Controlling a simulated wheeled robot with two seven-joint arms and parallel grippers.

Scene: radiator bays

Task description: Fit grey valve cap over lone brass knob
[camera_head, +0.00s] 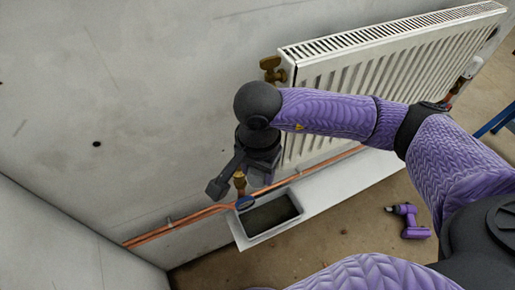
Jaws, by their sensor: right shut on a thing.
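My right gripper (241,181) reaches down from above to the pipe run at the wall, its jaws shut on a small piece. The piece is mostly hidden by the dark fingers, so I cannot clearly make out the grey valve cap. A brass fitting (239,180) shows upright beside the fingers, above the copper pipes. A blue round part (245,203) is just below it. I cannot tell whether the held piece touches the brass. Another brass valve (272,68) is at the radiator's upper left corner. My left gripper is out of view.
The white radiator (390,58) hangs on the wall behind my right arm. Copper pipes (185,223) run along the wall foot. A purple drill (408,220) lies on the floor.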

